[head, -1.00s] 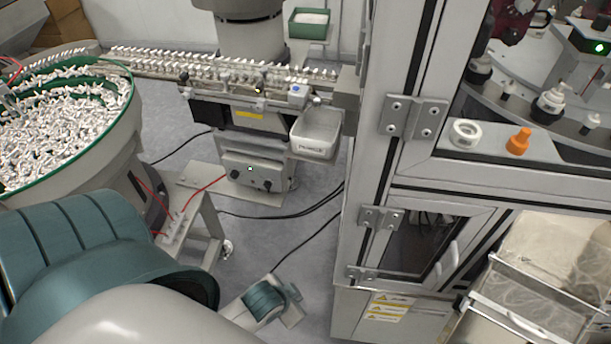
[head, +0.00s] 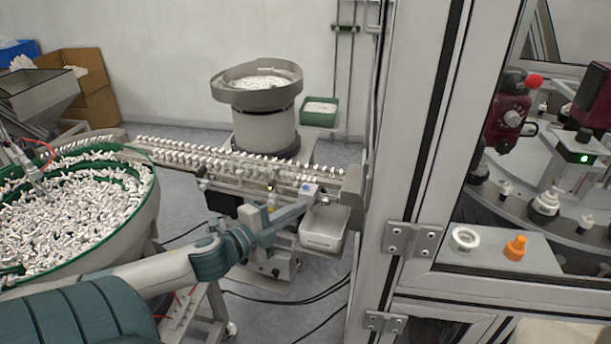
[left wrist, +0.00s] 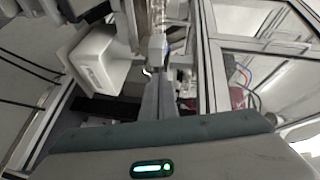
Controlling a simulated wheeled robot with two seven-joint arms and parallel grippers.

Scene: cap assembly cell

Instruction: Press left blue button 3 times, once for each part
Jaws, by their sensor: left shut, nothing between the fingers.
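The blue button (head: 306,187) sits on a small pale box at the right end of the feeder rail, above the white tray. My left gripper (head: 309,199) reaches in from the left with its fingers shut and empty. Its tips are right beside the button box in the head view; I cannot tell whether they touch the button. In the left wrist view the closed fingers (left wrist: 157,60) point at the end of the rail, and a small blue patch shows by their tips. My right gripper is not in view.
The white tray (head: 322,241) hangs just below my left fingers. The feeder rail (head: 215,157) carries several white parts. A green-rimmed bowl of parts (head: 148,197) stands at the left. The machine's frame post (head: 410,150) stands close to the right.

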